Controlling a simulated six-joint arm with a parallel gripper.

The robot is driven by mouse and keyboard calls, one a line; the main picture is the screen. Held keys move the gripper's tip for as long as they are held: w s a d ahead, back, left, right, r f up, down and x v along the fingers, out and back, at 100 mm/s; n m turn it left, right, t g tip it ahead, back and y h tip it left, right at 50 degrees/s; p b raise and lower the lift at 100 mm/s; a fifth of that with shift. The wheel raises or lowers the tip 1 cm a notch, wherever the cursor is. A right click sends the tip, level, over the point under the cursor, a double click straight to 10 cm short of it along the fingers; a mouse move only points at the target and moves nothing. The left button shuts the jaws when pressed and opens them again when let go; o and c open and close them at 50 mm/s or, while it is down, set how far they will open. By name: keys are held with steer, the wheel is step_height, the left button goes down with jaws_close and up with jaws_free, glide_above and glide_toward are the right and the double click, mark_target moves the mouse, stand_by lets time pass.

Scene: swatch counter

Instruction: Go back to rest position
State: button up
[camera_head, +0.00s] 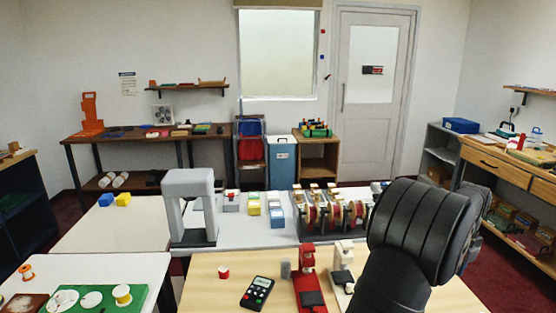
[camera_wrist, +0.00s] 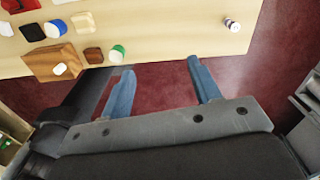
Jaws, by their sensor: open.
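My gripper (camera_wrist: 162,92) shows in the wrist view with its two blue-grey fingers wide apart. Nothing is between them, and the dark red floor lies behind. The fingertips are near the edge of a light wood table (camera_wrist: 180,35). In the head view my black arm rises at the right front, over the right part of the light wood table (camera_head: 215,265), and the gripper itself cannot be made out there.
Near the fingers in the wrist view are a wooden block (camera_wrist: 52,62), a green-and-white cylinder (camera_wrist: 117,54) and a small white-and-dark item (camera_wrist: 232,24). In the head view a calculator-like device (camera_head: 258,292), a red stand (camera_head: 308,285) and a grey arch (camera_head: 190,205) stand left of my arm.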

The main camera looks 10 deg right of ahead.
steer(key=w+a+r+n, duration=0.1)
steer(key=w+a+n, duration=0.1)
steer(key=w+a, duration=0.6)
steer(key=w+a+r+n, duration=0.1)
steer(key=w+a+n, duration=0.2)
steer(key=w+a, duration=0.5)
steer(key=a, duration=0.8)
steer(key=shift+a, duration=0.15)
steer(key=shift+o, duration=0.4)
